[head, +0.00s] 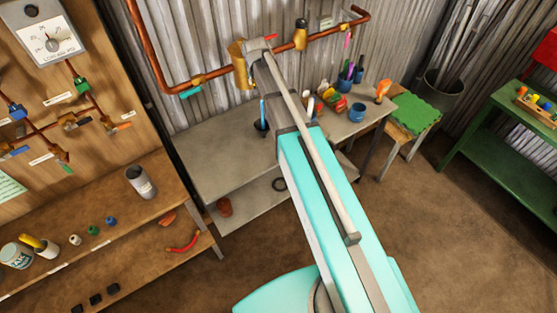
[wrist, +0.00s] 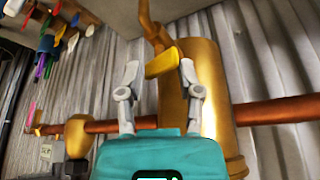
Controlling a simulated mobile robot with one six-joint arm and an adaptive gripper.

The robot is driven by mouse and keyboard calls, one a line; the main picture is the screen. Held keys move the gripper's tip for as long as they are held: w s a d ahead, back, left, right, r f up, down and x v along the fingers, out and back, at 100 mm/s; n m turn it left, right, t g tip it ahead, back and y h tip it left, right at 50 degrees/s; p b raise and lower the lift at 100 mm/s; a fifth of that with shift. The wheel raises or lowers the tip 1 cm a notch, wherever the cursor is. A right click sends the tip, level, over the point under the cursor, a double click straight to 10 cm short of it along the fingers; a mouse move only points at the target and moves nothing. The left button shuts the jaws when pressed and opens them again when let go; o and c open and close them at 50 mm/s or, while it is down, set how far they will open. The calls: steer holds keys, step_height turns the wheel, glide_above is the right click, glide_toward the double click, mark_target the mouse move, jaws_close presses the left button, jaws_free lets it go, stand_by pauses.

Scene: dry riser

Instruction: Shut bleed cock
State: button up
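A brass cylinder (wrist: 205,85) is set on the copper pipe; its upper part also shows beside my arm's end in the head view (head: 239,62). In the wrist view a small yellow-brass tab (wrist: 164,63), apparently the bleed cock's handle, sits at the cylinder's end beside a thin brass spout (wrist: 150,25). My gripper (wrist: 160,68) has its two fingers apart, one on each side of the tab. A gap shows at the left finger; the right finger is very close to the tab, and contact cannot be told. The gripper's fingers are not clear in the head view.
The copper pipe (head: 215,74) runs along the corrugated wall, with a teal lever (head: 190,92) to the left and brass fittings (head: 300,36) to the right. Below stands a grey bench (head: 215,150) with pots and tools towards its right end. A wooden panel (head: 60,100) stands left.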

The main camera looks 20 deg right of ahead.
steer(key=shift+d+n+y, duration=0.1)
steer(key=shift+n+y, duration=0.4)
steer(key=shift+n, duration=0.85)
steer(key=shift+n+y, duration=0.5)
steer(key=shift+n, duration=0.85)
steer(key=p+v, duration=1.3)
steer(key=v, duration=0.1)
steer(key=s+f+m+g+b, duration=0.1)
steer(key=s+f+g+b, duration=0.1)
steer(key=s+f+b, duration=0.9)
steer(key=s+a+f+m+g+h+b, duration=0.1)
steer(key=s+f+m+g+b, duration=0.1)
steer(key=s+f+b, duration=0.9)
steer(key=shift+a+f+b, duration=0.2)
steer(key=shift+f+b, duration=1.6)
steer(key=shift+f, duration=0.7)
